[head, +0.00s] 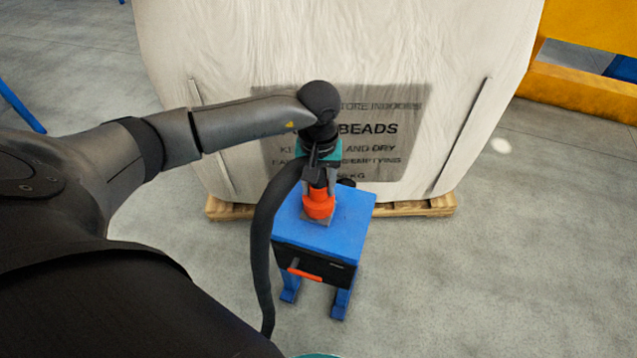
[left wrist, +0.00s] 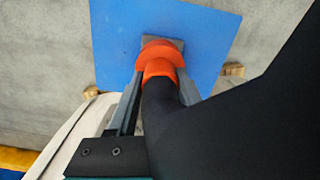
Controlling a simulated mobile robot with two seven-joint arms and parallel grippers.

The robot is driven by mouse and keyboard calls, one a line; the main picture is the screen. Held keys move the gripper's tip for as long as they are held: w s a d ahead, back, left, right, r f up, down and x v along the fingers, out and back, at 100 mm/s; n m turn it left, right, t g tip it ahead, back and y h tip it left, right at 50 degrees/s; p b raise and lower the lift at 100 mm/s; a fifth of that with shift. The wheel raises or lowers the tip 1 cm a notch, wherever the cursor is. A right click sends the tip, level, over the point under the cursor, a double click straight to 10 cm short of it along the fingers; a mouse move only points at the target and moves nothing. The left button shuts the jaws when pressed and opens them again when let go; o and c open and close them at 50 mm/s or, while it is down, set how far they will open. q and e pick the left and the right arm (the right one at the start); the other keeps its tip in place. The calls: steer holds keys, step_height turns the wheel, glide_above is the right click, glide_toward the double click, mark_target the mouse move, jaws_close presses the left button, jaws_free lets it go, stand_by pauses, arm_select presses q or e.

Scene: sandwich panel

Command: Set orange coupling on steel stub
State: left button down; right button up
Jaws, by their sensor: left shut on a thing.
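The orange coupling (head: 318,206) is on the end of a thick black hose (head: 262,250). It also shows in the left wrist view (left wrist: 160,58), with the hose running back toward the camera. My left gripper (head: 318,188) points down and is shut on the coupling, one finger on each side. The coupling is over a grey square plate (left wrist: 176,42) on the blue top. The steel stub itself is hidden, and I cannot tell whether the coupling touches it or sits around it. My right gripper is not in view.
The small blue stand (head: 350,215) has a black front with an orange handle (head: 304,274). Behind it a big pale sack (head: 330,40) stands on a wooden pallet (head: 430,204). A yellow frame (head: 585,92) is at the far right. The floor to the right is clear.

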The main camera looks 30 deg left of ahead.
arm_select(q)
steer(key=shift+f+b, duration=0.55)
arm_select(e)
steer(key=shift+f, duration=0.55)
arm_select(q)
steer(key=shift+c, duration=1.2)
jaws_free()
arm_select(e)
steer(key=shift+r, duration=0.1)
arm_select(q)
step_height(320, 180, up, 15)
steer(key=p, duration=0.5)
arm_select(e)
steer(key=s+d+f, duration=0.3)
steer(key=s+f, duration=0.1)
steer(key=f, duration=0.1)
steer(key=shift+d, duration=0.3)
arm_select(q)
steer(key=shift+r, duration=0.1)
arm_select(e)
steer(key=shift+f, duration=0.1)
